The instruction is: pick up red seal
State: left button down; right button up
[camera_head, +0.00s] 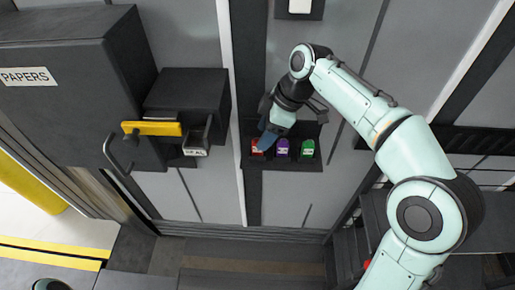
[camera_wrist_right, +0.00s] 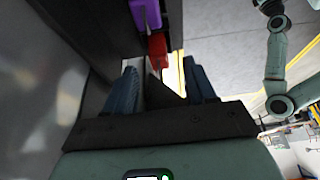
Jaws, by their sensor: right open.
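The red seal (camera_head: 256,148) sits at the left end of a dark holder on the wall, beside a purple seal (camera_head: 282,149) and a green seal (camera_head: 307,149). My right gripper (camera_head: 268,138) is at the red seal and partly covers it in the head view. In the right wrist view the red seal (camera_wrist_right: 157,48) lies just beyond the open fingers of my right gripper (camera_wrist_right: 160,82), roughly between them, with the purple seal (camera_wrist_right: 145,14) beyond it. I cannot tell if a finger touches the red seal. My left gripper is not in view.
A dark box labelled PAPERS (camera_head: 70,105) projects at the left. Next to it is a smaller dark box (camera_head: 187,92) with a yellow bar (camera_head: 152,128) and a small labelled part (camera_head: 197,148) in front. Open wall lies below the holder (camera_head: 258,165).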

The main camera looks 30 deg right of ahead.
jog(key=x, duration=0.3)
jog(key=shift+w+f, duration=0.1)
jog(key=shift+f, duration=0.1)
jog(key=shift+c, duration=0.3)
grip_shut()
jog(key=shift+r, duration=0.15)
